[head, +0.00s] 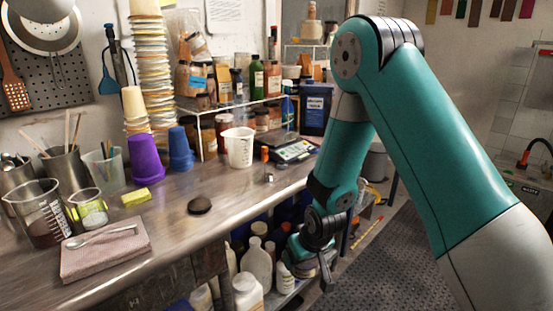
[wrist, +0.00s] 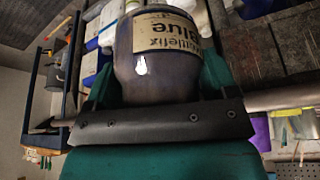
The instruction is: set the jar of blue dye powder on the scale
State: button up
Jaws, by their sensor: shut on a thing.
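The jar of blue dye powder (wrist: 155,62) fills the upper middle of the wrist view. It is dark glass with a tan label on which "blue" can be read. My gripper (wrist: 158,75) is shut on it, with a teal finger on each side. In the head view my gripper (head: 312,258) hangs low, beside the bench's right edge and below its top; I cannot make out the jar clearly there. The scale (head: 292,149) stands on the bench near its back right, above and behind my gripper. Its pan looks bare.
A white beaker (head: 239,147) and a small orange-capped vial (head: 266,163) stand near the scale. A wire rack (head: 200,135) with jars is behind. White bottles (head: 256,262) fill the shelf below the bench. A dark stone (head: 199,204) lies on the open bench top.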

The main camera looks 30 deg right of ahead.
aim_at(275, 136)
jog(key=z, duration=0.5)
jog(key=k, duration=0.6)
jog(key=z, duration=1)
jog(key=i, duration=1.2)
jog(key=u, duration=0.35)
